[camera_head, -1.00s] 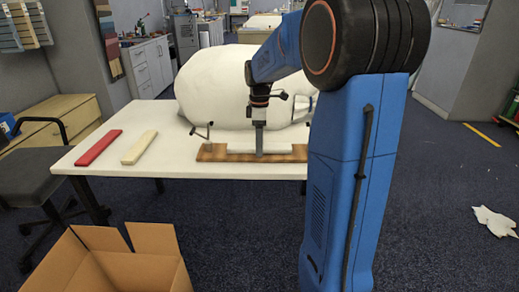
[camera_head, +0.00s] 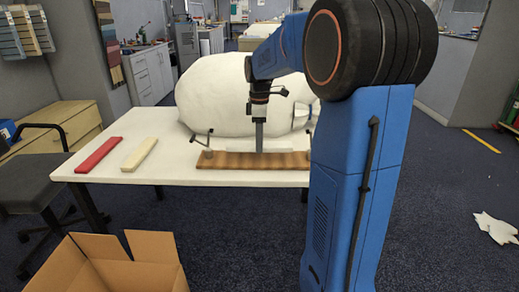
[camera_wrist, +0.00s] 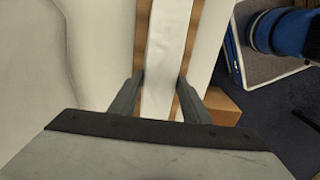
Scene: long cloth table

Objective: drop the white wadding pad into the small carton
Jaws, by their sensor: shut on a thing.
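The white wadding pad (camera_head: 240,150) is a flat strip held crosswise in my gripper (camera_head: 259,149), just above the brown wooden board (camera_head: 225,161) on the table. In the wrist view the pad (camera_wrist: 165,45) runs between my two fingers (camera_wrist: 160,97), which are shut on it, with the board showing along both sides. The small carton (camera_head: 153,245) stands open on the floor in front of the table, at the bottom left of the head view. Its inside bottom is hidden. My gripper is well away from it, up over the table.
A large white bulky bundle (camera_head: 215,95) lies behind the board. A red bar (camera_head: 99,155) and a cream bar (camera_head: 140,154) lie on the left of the white table (camera_head: 170,177). A chair (camera_head: 35,185) stands at left. White scrap (camera_head: 496,228) lies on the floor at right.

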